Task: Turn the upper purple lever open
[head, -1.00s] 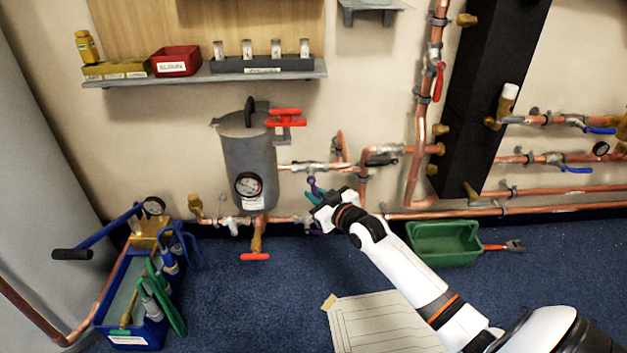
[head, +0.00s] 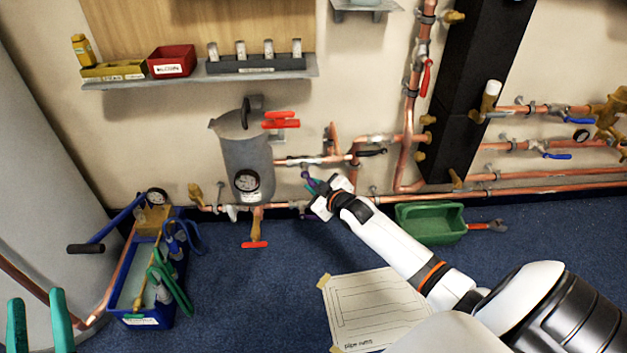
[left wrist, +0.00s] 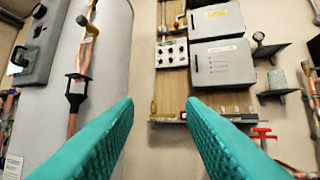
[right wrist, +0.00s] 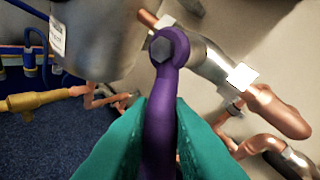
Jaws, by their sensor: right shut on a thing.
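The upper purple lever (right wrist: 160,110) fills the middle of the right wrist view, running down from a hex bolt on a silver valve body (right wrist: 195,55). The teal fingers of my right gripper (right wrist: 160,140) are shut on its lower part. In the head view the lever (head: 306,177) is a small purple piece below the valve on the pipe, and my right gripper (head: 318,190) partly hides it. My left gripper (head: 37,322) is open and empty at the lower left; its spread fingers also show in the left wrist view (left wrist: 160,108).
A grey tank (head: 247,155) with a gauge stands left of the lever. Copper pipes (head: 400,150) run along the wall. A blue crate (head: 172,300) and a green bin (head: 430,224) sit on the blue floor, with a paper sheet (head: 375,310) between them.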

